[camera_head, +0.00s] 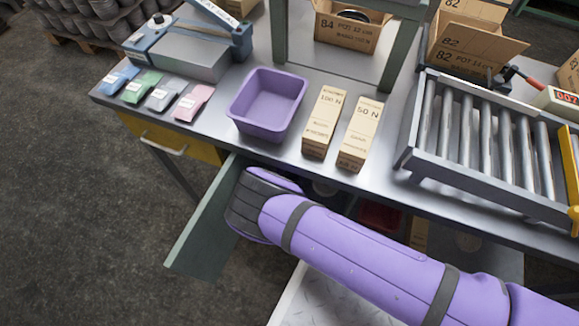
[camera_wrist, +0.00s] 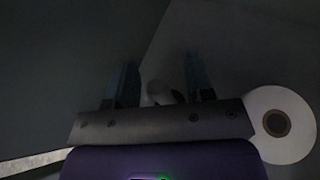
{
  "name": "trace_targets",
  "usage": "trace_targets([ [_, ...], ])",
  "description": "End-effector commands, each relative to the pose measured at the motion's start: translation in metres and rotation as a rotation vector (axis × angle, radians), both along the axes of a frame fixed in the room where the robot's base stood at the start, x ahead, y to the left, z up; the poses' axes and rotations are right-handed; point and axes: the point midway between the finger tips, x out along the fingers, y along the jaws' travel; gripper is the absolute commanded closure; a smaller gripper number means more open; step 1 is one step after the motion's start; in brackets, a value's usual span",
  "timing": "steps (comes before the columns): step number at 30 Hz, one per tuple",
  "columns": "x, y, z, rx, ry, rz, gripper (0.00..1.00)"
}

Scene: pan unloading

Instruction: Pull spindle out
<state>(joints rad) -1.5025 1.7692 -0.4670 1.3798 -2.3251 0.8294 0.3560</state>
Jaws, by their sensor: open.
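My gripper (camera_wrist: 161,76) is open in the dark wrist view, its two blue fingers apart. A white disc with a brown ring and dark centre (camera_wrist: 277,122) lies to the right of the gripper. In the head view my purple arm reaches down under the table's front edge, and my gripper is hidden there. No spindle is clearly visible in the head view.
A green door panel (camera_head: 203,228) hangs open left of my arm below the metal table (camera_head: 225,140). A purple bin (camera_head: 267,103), two tall boxes (camera_head: 323,122) (camera_head: 360,134) and a roller conveyor (camera_head: 485,140) stand on top. A yellow drawer (camera_head: 172,138) is at left.

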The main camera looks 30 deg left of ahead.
Motion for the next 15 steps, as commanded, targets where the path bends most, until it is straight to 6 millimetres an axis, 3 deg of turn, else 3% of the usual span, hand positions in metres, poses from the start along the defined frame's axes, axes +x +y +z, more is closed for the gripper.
trace_targets([
  [12, 0.0048, 0.0037, -0.0026, -0.001, 0.001, 0.0, 0.51],
  [15, 0.0048, 0.0036, -0.0026, -0.001, 0.001, 0.0, 0.74],
])
